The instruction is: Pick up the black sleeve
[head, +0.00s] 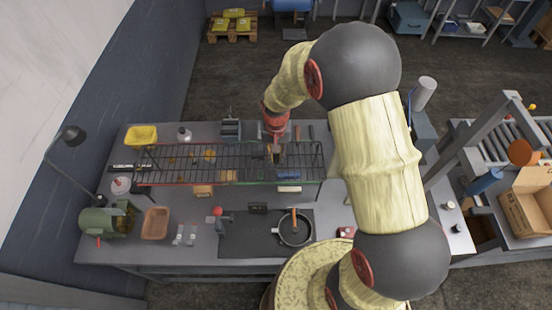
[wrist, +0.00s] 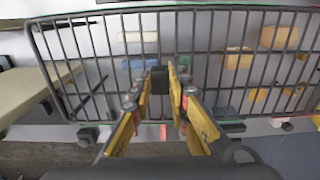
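The black sleeve appears to be the small dark block (wrist: 160,77) in the wrist view, at the wire rack between my fingertips. In the head view a small dark shape, probably the same piece, sits just below my gripper (head: 275,149) and is too small to make out well. In the wrist view my gripper (wrist: 160,74) has its two yellow-padded fingers apart, one on each side of the dark block. The gap is narrow, and I cannot tell whether the pads touch it.
The wire rack (head: 160,178) stands above the grey workbench (head: 180,262). Blue and tan blocks lie near it. A pan (head: 294,229) rests on a dark mat (head: 245,240) in front. A yellow bin (head: 141,136) and an orange-brown tray (head: 156,222) are at the left.

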